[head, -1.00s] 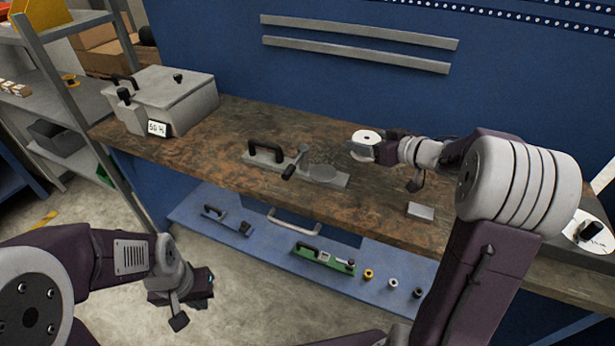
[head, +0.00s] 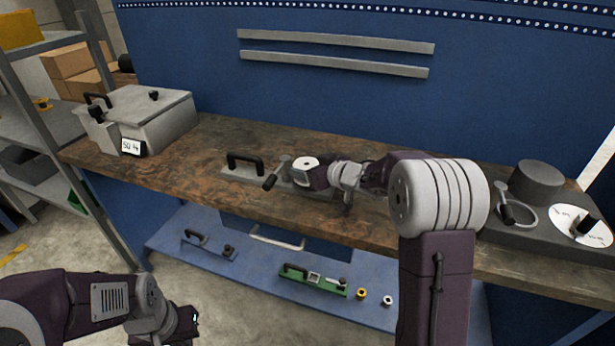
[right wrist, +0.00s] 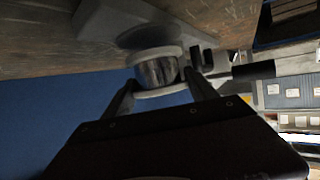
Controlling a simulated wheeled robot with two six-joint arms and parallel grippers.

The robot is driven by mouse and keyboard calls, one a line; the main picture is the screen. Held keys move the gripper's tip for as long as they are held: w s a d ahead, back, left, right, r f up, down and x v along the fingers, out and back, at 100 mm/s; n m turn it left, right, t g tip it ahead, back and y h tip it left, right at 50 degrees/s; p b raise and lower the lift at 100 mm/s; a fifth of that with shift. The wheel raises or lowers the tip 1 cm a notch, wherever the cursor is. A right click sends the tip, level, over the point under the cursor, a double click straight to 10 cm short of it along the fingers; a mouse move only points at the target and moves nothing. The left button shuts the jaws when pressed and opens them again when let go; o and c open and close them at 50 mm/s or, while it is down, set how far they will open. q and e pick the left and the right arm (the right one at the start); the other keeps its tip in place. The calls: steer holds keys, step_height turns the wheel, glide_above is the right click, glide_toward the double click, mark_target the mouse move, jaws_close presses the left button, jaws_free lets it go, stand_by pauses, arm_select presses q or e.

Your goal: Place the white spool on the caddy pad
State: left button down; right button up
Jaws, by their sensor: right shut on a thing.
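The white spool (head: 305,162) is held in my right gripper (head: 318,175), over the round-pad end of the grey caddy (head: 235,177) on the workbench. In the right wrist view, the spool (right wrist: 157,70) sits between both fingers, with a shiny middle and pale flanges. The round grey pad (right wrist: 143,37) shows close beside the spool there. I cannot tell whether they touch. In the head view, the spool and gripper mostly hide the pad. The caddy has a black handle and a small lever beside the pad. My left gripper (head: 190,322) is low at the front, away from the bench; its jaws are unclear.
A grey lidded box (head: 150,115) stands on the bench's left. A dark grey fixture with a cylinder (head: 537,182) is at the right. A blue lower shelf (head: 215,215) carries a green caddy (head: 312,283) and small spools. Bare wood lies left of the grey caddy.

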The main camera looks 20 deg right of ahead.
step_height(320, 180, down, 2)
steer(key=shift+f, duration=0.1)
steer(key=shift+r, duration=0.25)
steer(key=shift+f, duration=0.15)
steer(key=o, duration=1.4)
arm_select(q)
steer(key=shift+f, duration=0.65)
arm_select(e)
steer(key=shift+d+r, duration=0.1)
steer(key=shift+r, duration=0.2)
arm_select(q)
step_height(320, 180, up, 3)
steer(key=p, duration=0.3)
steer(key=shift+r, duration=0.15)
arm_select(e)
steer(key=v, duration=1.1)
steer(key=shift+s+d, duration=0.15)
steer(key=shift+s, duration=0.25)
